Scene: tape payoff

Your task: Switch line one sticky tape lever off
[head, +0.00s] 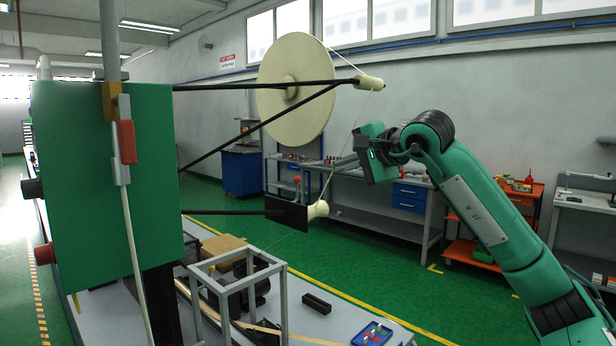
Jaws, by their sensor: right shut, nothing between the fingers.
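A tall green cabinet (75,200) stands at the left. A grey switch piece with a red block (127,142), which looks like the tape lever, is mounted upright on its edge. A big cream tape reel (297,88) is held out on black arms to the right of the cabinet. My right gripper (338,163) is shut and empty, in the air below and to the right of the reel. It is well apart from the red block. Its fingers are small and partly hard to make out. My left gripper is out of view.
Black support arms (250,85) and cream rollers (369,82) with a thin tape strand lie between my right gripper and the cabinet. A grey frame (240,290) and a blue tray (372,333) are below. Workbenches (385,205) stand behind.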

